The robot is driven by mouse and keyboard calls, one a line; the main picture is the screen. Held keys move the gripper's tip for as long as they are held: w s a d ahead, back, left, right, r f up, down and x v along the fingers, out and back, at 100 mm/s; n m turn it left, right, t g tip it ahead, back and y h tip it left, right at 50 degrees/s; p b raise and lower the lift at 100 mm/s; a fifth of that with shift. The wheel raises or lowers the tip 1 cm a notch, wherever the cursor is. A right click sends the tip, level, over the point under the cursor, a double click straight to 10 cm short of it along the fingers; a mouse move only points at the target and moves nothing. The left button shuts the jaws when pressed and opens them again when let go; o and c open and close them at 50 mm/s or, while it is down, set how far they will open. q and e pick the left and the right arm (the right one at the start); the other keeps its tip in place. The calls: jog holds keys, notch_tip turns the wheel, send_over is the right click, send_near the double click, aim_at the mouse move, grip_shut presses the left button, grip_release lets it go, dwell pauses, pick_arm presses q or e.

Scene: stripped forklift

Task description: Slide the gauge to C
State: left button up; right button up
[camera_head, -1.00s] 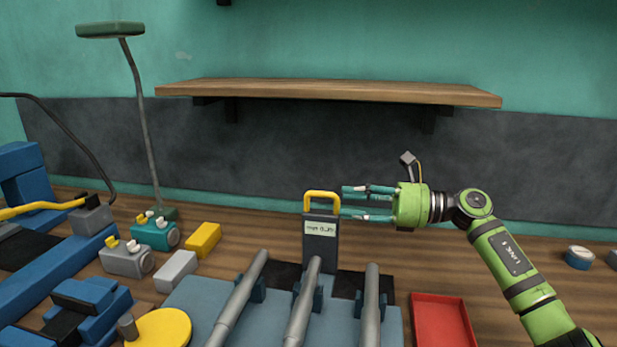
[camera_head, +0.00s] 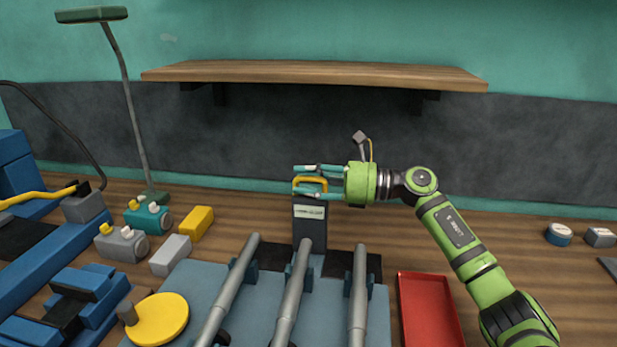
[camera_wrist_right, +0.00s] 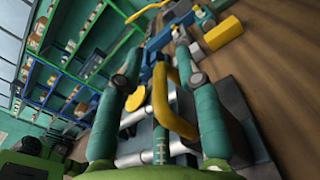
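The gauge (camera_head: 310,232) is a dark grey upright block with a pale label and a yellow loop handle on top. It stands at the far end of a blue-grey plate (camera_head: 258,310), behind the middle of three grey rods (camera_head: 293,305). My right gripper (camera_head: 300,182) reaches in from the right at handle height, with its teal fingers apart on either side of the handle. In the right wrist view the yellow handle (camera_wrist_right: 165,98) lies between the fingers, with a gap visible on at least one side. I cannot read any letter C. My left gripper is not in view.
A red tray (camera_head: 428,312) lies right of the plate. A yellow disc (camera_head: 160,320), a yellow block (camera_head: 196,223) and a grey block (camera_head: 171,255) are on the left. A wooden shelf (camera_head: 310,73) hangs above the gripper.

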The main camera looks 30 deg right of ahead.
jog(key=shift+r, duration=0.1)
grip_shut()
